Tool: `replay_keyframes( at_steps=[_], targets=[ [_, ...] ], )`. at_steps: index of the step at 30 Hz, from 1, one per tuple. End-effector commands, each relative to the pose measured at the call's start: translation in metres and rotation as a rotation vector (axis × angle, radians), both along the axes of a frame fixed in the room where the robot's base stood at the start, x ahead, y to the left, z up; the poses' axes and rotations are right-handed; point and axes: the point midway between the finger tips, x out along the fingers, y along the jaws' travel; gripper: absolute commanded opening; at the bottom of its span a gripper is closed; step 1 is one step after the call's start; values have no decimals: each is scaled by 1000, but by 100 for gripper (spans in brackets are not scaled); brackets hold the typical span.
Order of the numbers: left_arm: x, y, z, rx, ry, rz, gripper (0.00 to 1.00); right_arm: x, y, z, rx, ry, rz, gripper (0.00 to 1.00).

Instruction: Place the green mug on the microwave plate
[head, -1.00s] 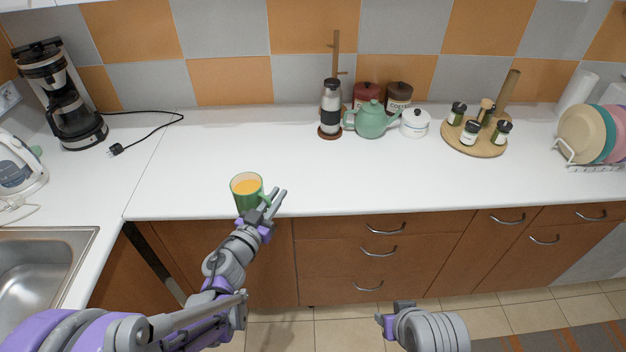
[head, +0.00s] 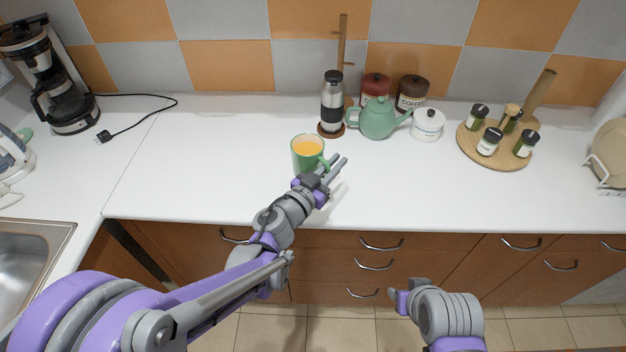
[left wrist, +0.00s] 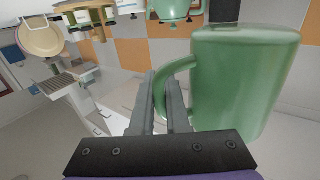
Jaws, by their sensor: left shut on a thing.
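The green mug (head: 308,158) holds an orange-yellow drink and is upright over the white counter in the head view. My left gripper (head: 335,170) is shut on its handle. In the left wrist view the mug (left wrist: 245,85) is large at the right, with its handle between the fingers of my left gripper (left wrist: 172,105). Whether the mug's base touches the counter cannot be told for sure. My right arm (head: 440,310) shows low in the head view, in front of the drawers; its fingers cannot be made out. No microwave plate is in view.
A steel flask (head: 332,105), a green teapot (head: 378,120) and a white pot (head: 427,125) stand behind the mug. A round wooden spice stand (head: 475,152) is to the right. A coffee maker (head: 60,110) and sink (head: 30,255) are left. The counter's left middle is clear.

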Motion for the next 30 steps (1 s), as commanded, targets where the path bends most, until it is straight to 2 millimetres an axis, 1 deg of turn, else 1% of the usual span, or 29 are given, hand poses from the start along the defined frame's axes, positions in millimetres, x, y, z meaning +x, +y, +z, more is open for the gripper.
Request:
replay_keyframes(
  at_steps=[3,6,13,19,23,30],
  targets=[
    [0,0,-23,1,1,0,0,-2,0,-4,0,3,0,43],
    [0,0,-40,0,0,0,0,-2,0,-5,0,4,0,43],
    [0,0,-59,0,0,0,0,-3,0,-6,0,5,0,43],
    [0,0,-87,0,0,0,0,-4,0,-9,0,6,0,43],
    [-1,0,-94,0,0,0,0,-4,0,-9,0,7,0,43],
    [-1,0,-94,1,-1,0,0,-4,0,-9,0,7,0,43]
  ],
)
